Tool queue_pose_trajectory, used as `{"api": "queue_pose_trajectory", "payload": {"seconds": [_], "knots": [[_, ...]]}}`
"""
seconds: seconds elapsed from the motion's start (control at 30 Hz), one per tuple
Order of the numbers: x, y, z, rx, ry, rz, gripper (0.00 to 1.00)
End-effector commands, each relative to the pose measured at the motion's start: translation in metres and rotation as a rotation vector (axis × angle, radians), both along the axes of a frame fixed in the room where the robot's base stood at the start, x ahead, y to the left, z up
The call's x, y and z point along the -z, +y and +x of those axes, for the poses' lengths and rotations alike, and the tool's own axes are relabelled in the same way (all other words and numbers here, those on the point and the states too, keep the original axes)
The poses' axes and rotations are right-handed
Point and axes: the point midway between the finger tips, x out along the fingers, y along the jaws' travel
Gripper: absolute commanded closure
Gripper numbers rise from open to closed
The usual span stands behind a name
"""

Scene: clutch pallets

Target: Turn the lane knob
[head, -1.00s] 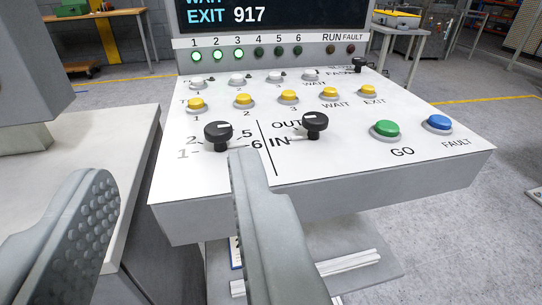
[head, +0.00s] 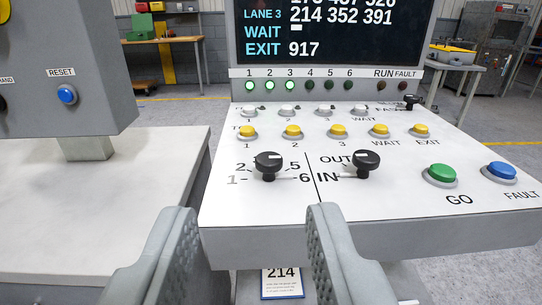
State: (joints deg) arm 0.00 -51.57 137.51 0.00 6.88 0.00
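The lane knob (head: 268,165) is a black rotary knob at the left of the white sloped panel (head: 225,205), with numbers from 1 to 6 around it. The 3 and 4 are mostly hidden behind the knob. A white mark shows on its top, but I cannot tell exactly which number it points to. A second black knob (head: 365,164), marked OUT and IN, is to its right. My gripper (head: 250,220) is open and empty. Its two fingers are apart in front of the panel's front edge, nearer to me than the lane knob and not touching it.
Yellow buttons (head: 292,132) and white buttons (head: 287,111) line the panel behind the knobs. A green GO button (head: 440,175) and a blue FAULT button (head: 500,172) are at right. A screen (head: 330,35) stands behind. A grey box with a blue RESET button (head: 67,95) stands left.

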Motion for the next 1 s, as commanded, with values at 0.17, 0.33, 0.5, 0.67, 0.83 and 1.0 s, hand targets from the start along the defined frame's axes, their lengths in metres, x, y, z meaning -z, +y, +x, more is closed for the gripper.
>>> {"api": "queue_pose_trajectory", "payload": {"seconds": [0.17,0.33,0.5,0.67,0.83,1.0], "knots": [[0.000,0.000,0.000,0.000,0.000,0.000,0.64],[0.000,0.000,0.000,0.000,0.000,0.000,0.62],[-0.004,0.000,0.008,0.002,0.032,0.015,0.44],[-0.016,-0.001,0.035,0.013,0.155,0.075,0.44],[-0.029,-0.002,0.070,0.042,0.335,0.163,0.44],[-0.040,-0.004,0.102,0.087,0.512,0.248,0.44]]}}
